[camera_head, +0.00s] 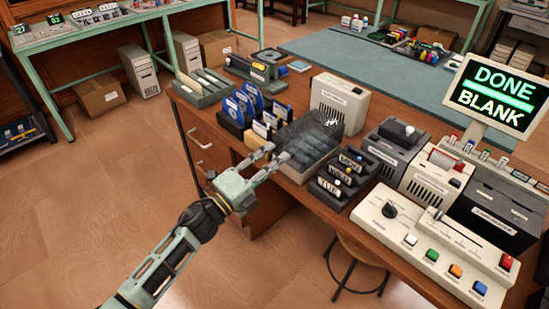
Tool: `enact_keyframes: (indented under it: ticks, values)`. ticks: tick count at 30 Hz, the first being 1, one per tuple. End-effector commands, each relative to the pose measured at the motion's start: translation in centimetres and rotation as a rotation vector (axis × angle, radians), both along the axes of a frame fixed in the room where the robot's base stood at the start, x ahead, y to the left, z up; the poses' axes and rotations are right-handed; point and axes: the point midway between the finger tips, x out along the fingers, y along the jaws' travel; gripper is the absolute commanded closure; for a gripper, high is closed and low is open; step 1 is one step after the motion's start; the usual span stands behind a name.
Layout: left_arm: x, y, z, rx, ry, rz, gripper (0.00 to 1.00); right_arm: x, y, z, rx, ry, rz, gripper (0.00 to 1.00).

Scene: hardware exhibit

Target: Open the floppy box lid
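The floppy box (296,174) is a grey tray at the front edge of the wooden desk. Its smoky see-through lid (318,130) shows as a dark panel over the box and its back part; the lid's exact angle is hard to tell. My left gripper (275,153) reaches in from the lower left, at the box's left front side. Its two fingers are apart with nothing seen between them. The fingertips are close to the lid and box edge; I cannot tell whether they touch. My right gripper is not in view.
Blue discs in a holder (240,105) stand left of the box. A black rack of labelled disks (338,182) stands to its right, and a beige drive unit (340,103) behind. A control panel (435,240) and a "DONE BLANK" screen (492,95) are at right.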

Motion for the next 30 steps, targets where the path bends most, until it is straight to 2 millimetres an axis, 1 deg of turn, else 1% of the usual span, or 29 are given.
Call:
enact_keyframes:
  ticks: [3, 10, 19, 30]
  values:
    - [0.4, -0.39, 0.05, 0.001, 0.001, 0.0, 0.75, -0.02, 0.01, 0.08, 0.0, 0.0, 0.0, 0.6]
    - [0.45, -0.42, 0.04, 0.0, 0.001, 0.0, 0.75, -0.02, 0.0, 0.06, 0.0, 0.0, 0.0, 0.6]
    - [0.43, -0.39, 0.02, 0.0, 0.002, 0.001, 1.0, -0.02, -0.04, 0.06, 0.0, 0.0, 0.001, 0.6]
    - [0.43, -0.38, -0.02, 0.001, 0.002, 0.001, 1.0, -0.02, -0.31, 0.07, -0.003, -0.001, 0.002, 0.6]
